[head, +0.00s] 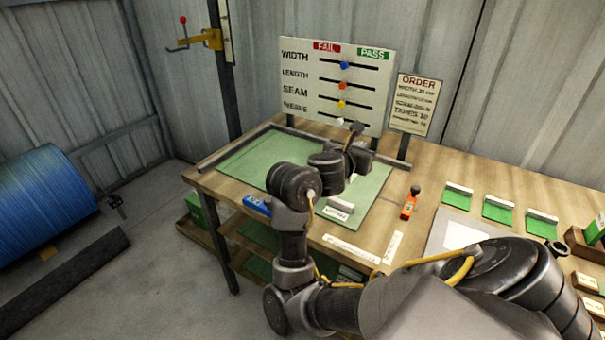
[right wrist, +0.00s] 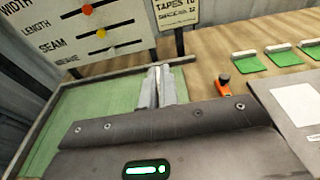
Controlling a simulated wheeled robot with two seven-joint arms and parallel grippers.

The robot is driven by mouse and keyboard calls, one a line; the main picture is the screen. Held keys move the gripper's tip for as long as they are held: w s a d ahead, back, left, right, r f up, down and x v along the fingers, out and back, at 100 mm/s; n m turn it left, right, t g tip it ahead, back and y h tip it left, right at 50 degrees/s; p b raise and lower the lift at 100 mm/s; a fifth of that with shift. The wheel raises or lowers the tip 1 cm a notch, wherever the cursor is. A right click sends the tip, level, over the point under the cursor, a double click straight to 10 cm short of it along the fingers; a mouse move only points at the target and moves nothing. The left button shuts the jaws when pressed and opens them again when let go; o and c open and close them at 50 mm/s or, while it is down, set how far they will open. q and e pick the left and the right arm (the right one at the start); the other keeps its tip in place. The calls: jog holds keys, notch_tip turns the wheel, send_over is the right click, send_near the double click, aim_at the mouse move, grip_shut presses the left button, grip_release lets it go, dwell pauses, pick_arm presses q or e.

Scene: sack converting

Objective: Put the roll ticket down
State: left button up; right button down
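My right gripper (head: 356,132) is over the far part of the green sheet (head: 377,182) on the bench. In the right wrist view its two pale fingers (right wrist: 157,84) are close together, with nothing clearly seen between them. A small white printed piece (head: 338,209) rests on the near part of the green sheet, below my right wrist. It may be the roll ticket, but its print is too small to read. The right wrist view does not show it; my gripper body covers that area. My left gripper is not in view.
The gauge board (head: 336,82) with coloured sliders and the order sign (head: 415,103) stand behind the sheet. An orange tool (head: 410,204), a blue item (head: 257,204) and white-topped green samples (head: 497,209) lie around it.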

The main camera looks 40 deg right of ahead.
jog(key=s+d+f+p, duration=0.1)
jog(key=s+d+f, duration=0.3)
jog(key=d+f, duration=0.5)
jog(key=d, duration=0.4)
jog(key=shift+d+f, duration=0.15)
jog(key=f, duration=0.2)
jog(key=f+p, duration=0.1)
jog(key=shift+d+f, duration=0.25)
jog(key=shift+f, duration=0.05)
